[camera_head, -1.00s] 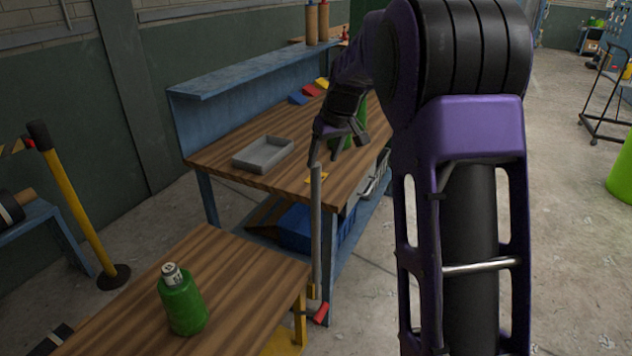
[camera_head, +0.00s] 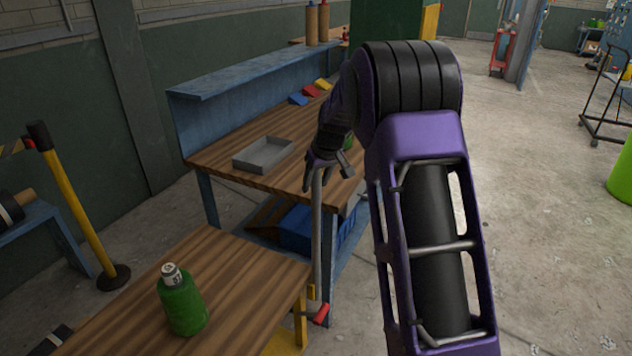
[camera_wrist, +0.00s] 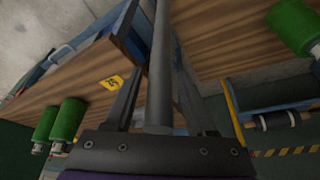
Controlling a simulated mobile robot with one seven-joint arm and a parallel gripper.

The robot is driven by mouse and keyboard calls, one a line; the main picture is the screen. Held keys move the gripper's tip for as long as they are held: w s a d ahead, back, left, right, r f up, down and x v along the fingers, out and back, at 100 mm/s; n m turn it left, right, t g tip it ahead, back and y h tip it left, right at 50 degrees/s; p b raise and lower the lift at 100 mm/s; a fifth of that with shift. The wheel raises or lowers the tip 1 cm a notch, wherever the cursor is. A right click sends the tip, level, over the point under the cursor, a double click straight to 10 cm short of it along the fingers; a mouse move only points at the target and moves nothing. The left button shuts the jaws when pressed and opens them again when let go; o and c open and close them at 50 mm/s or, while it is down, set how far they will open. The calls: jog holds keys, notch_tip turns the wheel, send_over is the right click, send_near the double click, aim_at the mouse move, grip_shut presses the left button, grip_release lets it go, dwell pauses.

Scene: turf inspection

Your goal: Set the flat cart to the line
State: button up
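A low wooden-topped stand (camera_head: 235,262) with yellow parts below is at the lower left in the head view; I cannot tell if it is the flat cart. A grey upright bar (camera_head: 317,235) stands by its right corner, with a red piece (camera_head: 321,314) near its foot. My gripper (camera_head: 319,181) is at the bar's top. In the wrist view the bar (camera_wrist: 161,75) runs between the parted fingers of my gripper (camera_wrist: 175,75), with gaps visible at both sides. I cannot make out a line on the floor.
A green bottle (camera_head: 181,301) stands on the low wooden top. Behind is a blue-framed workbench (camera_head: 215,147) with a grey tray (camera_head: 264,155). A yellow barrier post (camera_head: 77,215) stands at left. Floor (camera_head: 530,200) at right is open.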

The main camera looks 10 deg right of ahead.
grip_shut()
dwell(1.2)
